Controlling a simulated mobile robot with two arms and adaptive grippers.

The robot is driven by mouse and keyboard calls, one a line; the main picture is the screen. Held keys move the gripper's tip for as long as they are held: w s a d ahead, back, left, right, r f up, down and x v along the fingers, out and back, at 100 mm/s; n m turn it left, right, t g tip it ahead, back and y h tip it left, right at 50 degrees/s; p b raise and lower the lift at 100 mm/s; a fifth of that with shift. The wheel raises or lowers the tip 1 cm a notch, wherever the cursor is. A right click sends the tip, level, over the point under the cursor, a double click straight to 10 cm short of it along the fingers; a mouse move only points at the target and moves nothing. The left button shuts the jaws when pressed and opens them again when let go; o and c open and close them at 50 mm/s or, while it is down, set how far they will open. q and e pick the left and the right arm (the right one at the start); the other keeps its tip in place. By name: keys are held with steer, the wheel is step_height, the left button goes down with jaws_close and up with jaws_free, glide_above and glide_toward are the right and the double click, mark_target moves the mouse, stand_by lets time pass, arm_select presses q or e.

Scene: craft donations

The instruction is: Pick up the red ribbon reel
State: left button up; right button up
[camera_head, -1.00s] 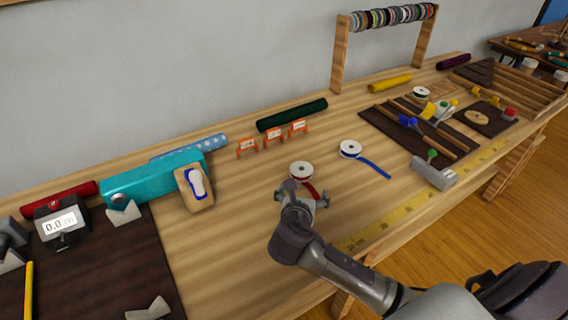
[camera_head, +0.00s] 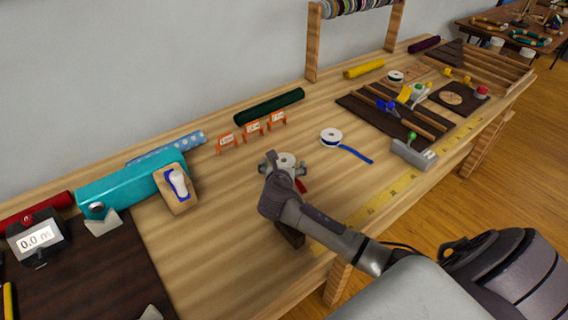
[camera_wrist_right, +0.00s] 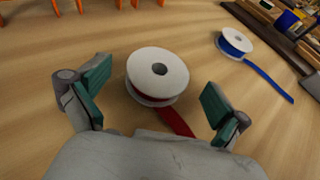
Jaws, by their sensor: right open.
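The red ribbon reel (camera_wrist_right: 158,75) has white flanges and a dark red ribbon tail running toward my wrist. It lies flat on the wooden bench (camera_head: 220,215). In the head view the reel (camera_head: 286,160) is partly hidden by my right gripper (camera_head: 283,168). In the wrist view my right gripper (camera_wrist_right: 155,98) is open, with one green-padded finger on each side of the reel. Gaps show between the pads and the reel in that view. My left gripper is not in view.
A blue ribbon reel (camera_head: 331,137) with its tail lies to the right of the red one. Orange numbered stands (camera_head: 251,131) stand behind. A teal device (camera_head: 125,182) is to the left, and a grey block (camera_head: 413,153) to the right. Bare bench surrounds the red reel.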

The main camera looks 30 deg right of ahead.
steer(key=x, duration=0.2)
steer(key=shift+w+d+f, duration=0.15)
steer(key=shift+w+f, duration=0.05)
steer(key=shift+w, duration=0.05)
steer(key=c, duration=1)
steer(key=shift+r, duration=0.15)
